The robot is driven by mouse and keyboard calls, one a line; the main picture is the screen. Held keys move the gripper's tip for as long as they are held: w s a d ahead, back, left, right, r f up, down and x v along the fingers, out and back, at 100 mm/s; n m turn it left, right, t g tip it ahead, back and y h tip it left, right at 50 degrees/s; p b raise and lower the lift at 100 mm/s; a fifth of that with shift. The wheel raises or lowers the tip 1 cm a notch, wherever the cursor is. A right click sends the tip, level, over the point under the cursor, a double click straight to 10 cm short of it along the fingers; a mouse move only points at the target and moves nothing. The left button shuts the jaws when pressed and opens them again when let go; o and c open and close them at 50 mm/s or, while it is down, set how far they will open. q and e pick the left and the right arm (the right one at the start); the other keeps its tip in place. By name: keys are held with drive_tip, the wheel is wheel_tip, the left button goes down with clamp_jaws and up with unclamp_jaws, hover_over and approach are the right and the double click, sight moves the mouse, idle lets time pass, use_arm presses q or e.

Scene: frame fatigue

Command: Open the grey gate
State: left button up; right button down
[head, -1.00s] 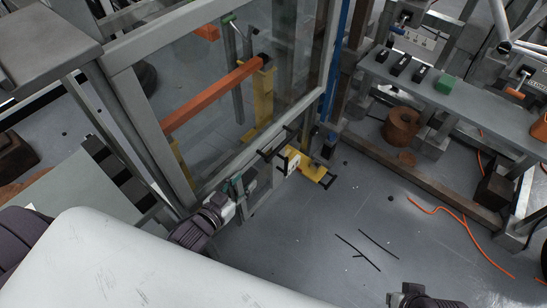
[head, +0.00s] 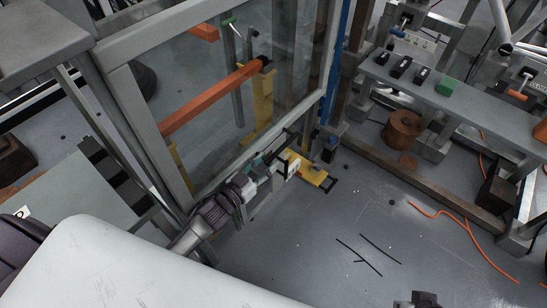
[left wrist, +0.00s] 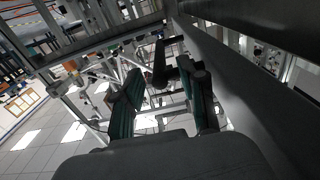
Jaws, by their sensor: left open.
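The grey gate (head: 222,173) is a framed panel with clear glazing, upright at the upper middle of the head view. A black handle (left wrist: 160,66) shows in the left wrist view, ahead of and partly between my fingers. My left gripper (head: 273,165) is at the gate's lower right part, low beside the frame. In the left wrist view its two green-padded fingers (left wrist: 163,98) are apart, with nothing held between them. I cannot tell whether a finger touches the handle. Only a dark piece of my right arm shows at the bottom edge; its gripper is out of view.
A yellow floor bracket (head: 308,170) lies just right of my left gripper. An orange bar (head: 213,100) and yellow post show behind the glazing. A grey bench (head: 470,103) stands at right. An orange cable (head: 465,225) lies on the floor; the floor at lower middle is mostly clear.

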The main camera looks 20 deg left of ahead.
sight(274, 155)
use_arm(q)
drive_tip(key=shift+x, duration=1.85)
clamp_jaws()
